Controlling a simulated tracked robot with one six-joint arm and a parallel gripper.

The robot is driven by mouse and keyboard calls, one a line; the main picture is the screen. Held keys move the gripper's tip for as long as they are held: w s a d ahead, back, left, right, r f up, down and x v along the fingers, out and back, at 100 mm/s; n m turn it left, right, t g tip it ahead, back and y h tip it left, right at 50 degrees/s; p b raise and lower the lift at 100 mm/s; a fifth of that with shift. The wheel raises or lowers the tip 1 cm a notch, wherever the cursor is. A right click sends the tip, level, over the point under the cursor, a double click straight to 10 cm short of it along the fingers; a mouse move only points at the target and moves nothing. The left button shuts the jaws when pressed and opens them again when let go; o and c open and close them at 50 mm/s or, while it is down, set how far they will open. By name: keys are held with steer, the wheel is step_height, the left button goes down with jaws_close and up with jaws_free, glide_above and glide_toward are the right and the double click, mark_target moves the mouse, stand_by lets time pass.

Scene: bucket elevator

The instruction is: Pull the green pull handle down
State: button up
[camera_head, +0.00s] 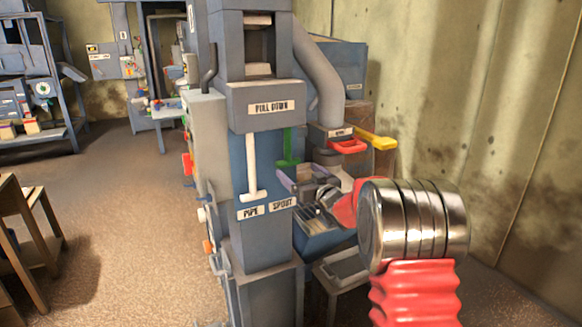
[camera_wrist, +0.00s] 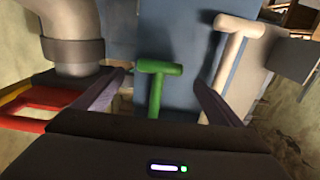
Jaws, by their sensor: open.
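The green pull handle (camera_head: 288,147) hangs on the side of the blue column; its lower end is close to my gripper in the head view. In the wrist view the green handle (camera_wrist: 158,85) is T-shaped, and its crossbar is at the top of the picture. My gripper (camera_head: 304,183) is open, beside the column. In the wrist view its two fingers (camera_wrist: 160,80) stand left and right of the green handle, with space on both sides. I cannot tell how far the handle reaches between them, and no contact shows.
A white T-handle (camera_head: 251,168) hangs on the column front under the "PULL DOWN" sign (camera_head: 271,107). Red (camera_head: 348,146) and yellow (camera_head: 375,140) handles stand to the right. A grey pipe (camera_head: 320,70) curves down behind.

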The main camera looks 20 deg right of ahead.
mark_target(290, 164)
steer(key=shift+w+a, duration=0.2)
steer(key=shift+w, duration=0.8)
steer(key=shift+w+a, duration=0.2)
steer(key=shift+w, duration=0.8)
steer(key=shift+w+a, duration=0.2)
steer(key=shift+w, duration=0.8)
steer(key=c, duration=1.5)
step_height(290, 164, down, 11)
steer(key=o, duration=1.5)
steer(key=shift+r, duration=0.2)
steer(key=shift+s, duration=0.1)
